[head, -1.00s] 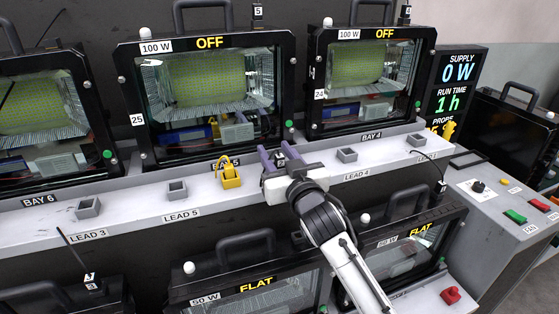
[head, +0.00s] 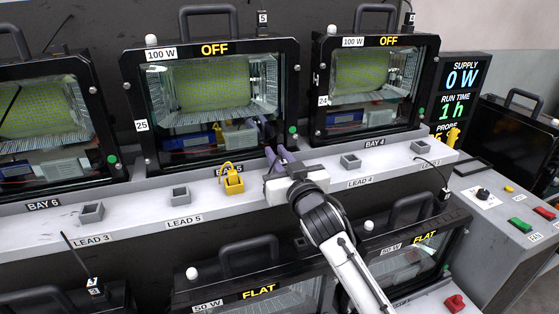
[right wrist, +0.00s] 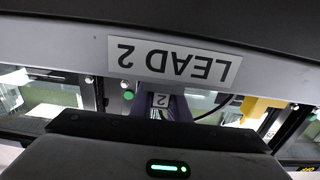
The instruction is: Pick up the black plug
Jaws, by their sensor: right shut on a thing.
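My right gripper (head: 280,155) has purple fingers and reaches the grey shelf between the LEAD 5 and LEAD 4 labels. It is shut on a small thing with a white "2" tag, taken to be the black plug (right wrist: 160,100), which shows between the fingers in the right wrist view. In the head view the fingers and gripper body hide the plug. An upside-down LEAD 2 label (right wrist: 180,62) is close by in the right wrist view. My left gripper is not in view.
A yellow clip (head: 233,182) sits on the shelf just left of the gripper. Empty grey sockets (head: 180,194) (head: 350,161) stand along the shelf. Glass-fronted floodlight housings (head: 210,100) stand behind, and others with black handles (head: 248,252) are in front. A control panel (head: 510,205) is at right.

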